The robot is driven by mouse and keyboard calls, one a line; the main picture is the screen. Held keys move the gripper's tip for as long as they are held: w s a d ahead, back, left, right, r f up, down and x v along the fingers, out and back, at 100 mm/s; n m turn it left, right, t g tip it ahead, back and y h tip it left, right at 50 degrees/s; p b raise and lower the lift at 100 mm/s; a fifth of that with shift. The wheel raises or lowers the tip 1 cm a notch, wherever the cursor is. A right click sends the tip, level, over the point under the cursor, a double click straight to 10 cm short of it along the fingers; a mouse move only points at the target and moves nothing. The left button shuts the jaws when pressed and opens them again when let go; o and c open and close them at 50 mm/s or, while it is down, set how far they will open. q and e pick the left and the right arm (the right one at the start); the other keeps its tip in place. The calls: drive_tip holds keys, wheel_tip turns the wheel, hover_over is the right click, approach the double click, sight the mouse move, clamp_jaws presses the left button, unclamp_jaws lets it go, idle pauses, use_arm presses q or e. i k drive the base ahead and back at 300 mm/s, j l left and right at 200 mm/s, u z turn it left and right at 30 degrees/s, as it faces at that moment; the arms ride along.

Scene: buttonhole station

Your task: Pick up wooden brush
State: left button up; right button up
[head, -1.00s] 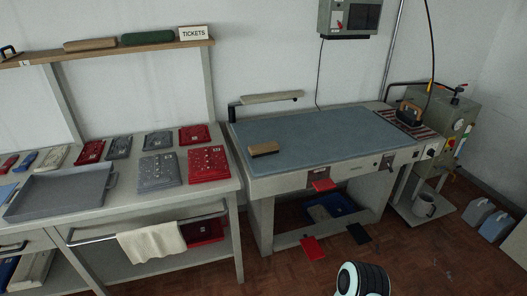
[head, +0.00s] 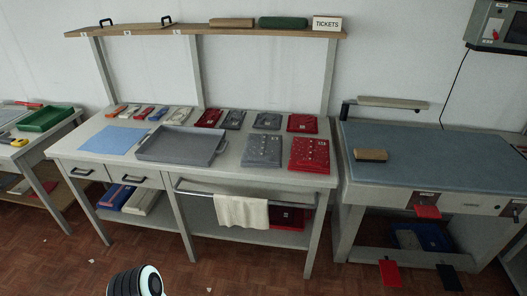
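The wooden brush (head: 371,154) lies on the left front part of the blue-grey padded ironing table (head: 440,150), at the right of the head view. It is a small tan block with a darker underside. Neither gripper shows in the head view. Only a rounded black and white part of my own arm shows at the bottom left, well away from the brush.
A workbench (head: 245,178) left of the ironing table bears a grey tray (head: 182,159), a blue sheet (head: 115,139) and several red and grey packets. A towel (head: 242,211) hangs on its front rail. A shelf (head: 160,30) runs above. The floor in front is mostly clear.

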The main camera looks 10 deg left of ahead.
sight(377, 156)
drive_tip(key=l+u, duration=0.15)
drive_tip(key=u, duration=0.2)
drive_tip(key=i+l+u, duration=0.1)
drive_tip(key=u, duration=0.3)
drive_tip(key=l+u, duration=0.55)
drive_tip(key=l, duration=0.3)
drive_tip(key=k+l+u, duration=0.25)
drive_tip(key=l, duration=0.2)
drive_tip(key=i+l, duration=0.05)
drive_tip(key=i, duration=0.05)
